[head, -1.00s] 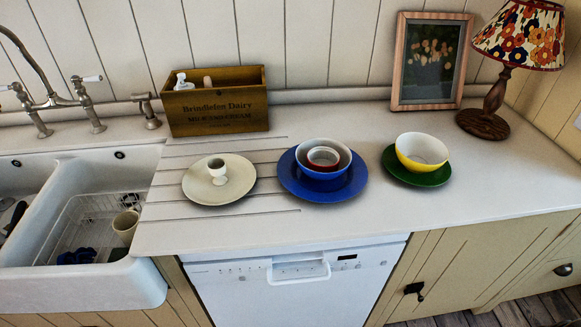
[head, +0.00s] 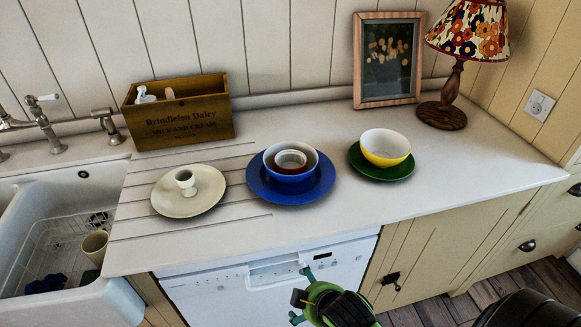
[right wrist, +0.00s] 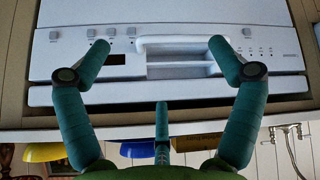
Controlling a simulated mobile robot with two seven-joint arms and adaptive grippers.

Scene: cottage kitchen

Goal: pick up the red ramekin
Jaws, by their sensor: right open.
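The red ramekin (head: 290,161) is small, with a pale inside. It sits inside the blue bowl (head: 313,162), which stands on a blue plate (head: 290,198) in the middle of the worktop. My right gripper (head: 302,294) is low in front of the white dishwasher, below the worktop edge and apart from the ramekin. In the right wrist view its teal fingers (right wrist: 160,62) are spread, with nothing between them. The ramekin cannot be made out in that view. My left gripper is not in view.
An egg cup (head: 185,181) on a cream plate (head: 205,200) stands left of the blue plate. A yellow bowl (head: 386,147) on a green plate (head: 386,173) stands right. A wooden crate (head: 180,112), picture frame (head: 387,60) and lamp (head: 452,85) stand behind. The right worktop is clear.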

